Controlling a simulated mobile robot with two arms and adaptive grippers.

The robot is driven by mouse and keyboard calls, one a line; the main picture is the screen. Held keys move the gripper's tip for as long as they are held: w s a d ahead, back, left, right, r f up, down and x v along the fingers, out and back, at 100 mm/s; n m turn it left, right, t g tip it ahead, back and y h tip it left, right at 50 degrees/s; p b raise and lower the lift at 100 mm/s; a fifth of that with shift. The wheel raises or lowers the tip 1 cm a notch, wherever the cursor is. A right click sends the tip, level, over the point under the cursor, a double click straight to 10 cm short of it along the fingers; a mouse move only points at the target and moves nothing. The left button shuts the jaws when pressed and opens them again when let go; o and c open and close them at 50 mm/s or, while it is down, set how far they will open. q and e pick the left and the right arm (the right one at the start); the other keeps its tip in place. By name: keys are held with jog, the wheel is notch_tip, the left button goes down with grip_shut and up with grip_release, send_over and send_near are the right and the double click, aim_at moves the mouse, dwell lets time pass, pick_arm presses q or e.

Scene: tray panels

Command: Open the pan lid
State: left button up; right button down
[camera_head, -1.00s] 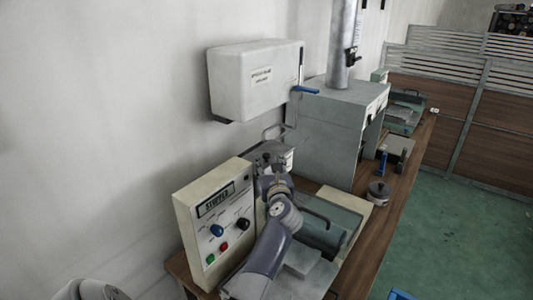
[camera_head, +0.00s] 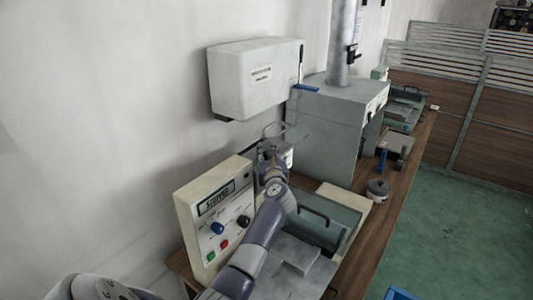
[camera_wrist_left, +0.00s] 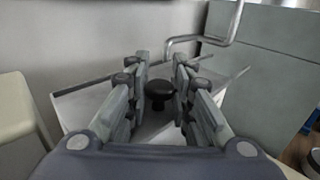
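In the left wrist view, a round black knob (camera_wrist_left: 158,90) stands on a pale grey flat surface (camera_wrist_left: 85,108), which looks like the pan lid. My left gripper (camera_wrist_left: 160,82) points at it with its two fingers apart, one on each side of the knob. A gap shows between the knob and each finger; I cannot tell whether the fingertips reach around it. In the head view, my left gripper (camera_head: 272,150) is behind the control panel, and the lid there is largely hidden by the arm. My right gripper is not in view.
A cream control panel (camera_head: 217,212) stands close left of my left arm. A grey cabinet (camera_head: 326,132) and a bent metal handle (camera_wrist_left: 205,40) are close beyond the gripper. A white wall box (camera_head: 255,80) hangs above. A small lidded pot (camera_head: 377,190) stands on the bench to the right.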

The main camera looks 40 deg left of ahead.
aim_at(287, 145)
pick_arm(q)
grip_shut()
jog(key=shift+w+a+f+b, duration=0.1)
jog(key=shift+w+f+b, duration=0.1)
jog(key=shift+w+b, duration=0.25)
jog(key=w+b, duration=0.3)
jog(key=b, duration=0.1)
jog(key=w+b, duration=0.4)
jog(key=w+a+b, duration=0.1)
jog(key=w+b, duration=0.2)
jog(key=b, duration=0.1)
jog(key=shift+w+f, duration=0.25)
jog(key=shift+w, duration=0.15)
jog(key=shift+w+r+b, duration=0.15)
jog(key=shift+w+b, duration=0.1)
jog(key=shift+b, duration=0.05)
jog(key=o, duration=0.8)
grip_release()
jog(key=shift+w+d+r, duration=0.1)
jog(key=shift+w+d, duration=0.05)
jog(key=shift+d, duration=0.15)
jog(key=shift+a+r, duration=0.15)
jog(key=shift+a, duration=0.1)
